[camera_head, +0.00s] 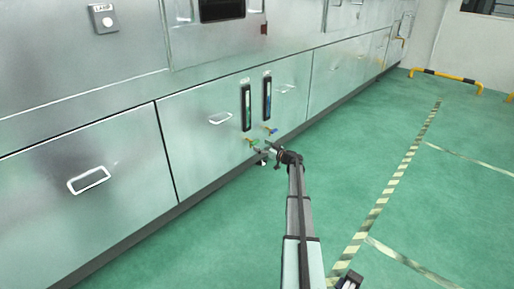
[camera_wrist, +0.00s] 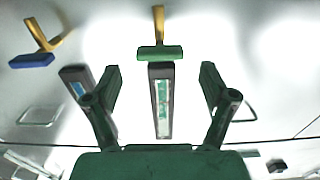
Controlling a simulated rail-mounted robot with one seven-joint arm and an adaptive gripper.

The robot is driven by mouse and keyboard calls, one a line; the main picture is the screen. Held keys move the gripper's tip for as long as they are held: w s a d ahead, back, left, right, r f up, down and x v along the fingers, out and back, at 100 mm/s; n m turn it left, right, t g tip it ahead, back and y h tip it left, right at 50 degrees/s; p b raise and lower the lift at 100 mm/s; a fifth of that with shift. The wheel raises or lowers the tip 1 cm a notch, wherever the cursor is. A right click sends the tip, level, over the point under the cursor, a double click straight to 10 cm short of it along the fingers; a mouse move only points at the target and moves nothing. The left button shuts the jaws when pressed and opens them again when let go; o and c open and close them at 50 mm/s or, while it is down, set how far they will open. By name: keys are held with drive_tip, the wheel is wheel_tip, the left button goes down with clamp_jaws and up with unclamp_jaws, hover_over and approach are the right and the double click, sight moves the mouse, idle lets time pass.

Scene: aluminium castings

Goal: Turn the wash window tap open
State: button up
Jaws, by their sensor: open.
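Two small taps stick out of the metal cabinet front. One has a green handle (camera_head: 251,141) on a brass-coloured stem, and the other has a blue handle (camera_head: 272,131). I see no readable label telling which is the wash window tap. In the wrist view, the green handle (camera_wrist: 160,53) lies crosswise, centred between my fingertips, and the blue handle (camera_wrist: 32,61) is at upper left. My gripper (camera_wrist: 160,75) is open and empty, with clear gaps either side of the green handle. In the head view, my gripper (camera_head: 264,154) is close to the green tap, partly hiding its surroundings.
Two upright gauges, one with a green strip (camera_head: 246,107) and one with a blue strip (camera_head: 267,96), are above the taps. Drawer handles (camera_head: 88,180) project from the cabinet panels. The green floor (camera_head: 400,215) to the right is clear, with striped marking lines.

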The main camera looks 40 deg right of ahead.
sight(257, 143)
drive_tip(key=shift+w+a+b, duration=0.2)
drive_tip(key=shift+w+b, duration=0.05)
drive_tip(key=shift+w, duration=0.65)
drive_tip(key=shift+w+a+b, duration=0.15)
drive_tip(key=shift+w+b, duration=0.05)
drive_tip(key=shift+w, duration=0.7)
drive_tip(key=shift+c, duration=0.3)
drive_tip(key=c, duration=1.1)
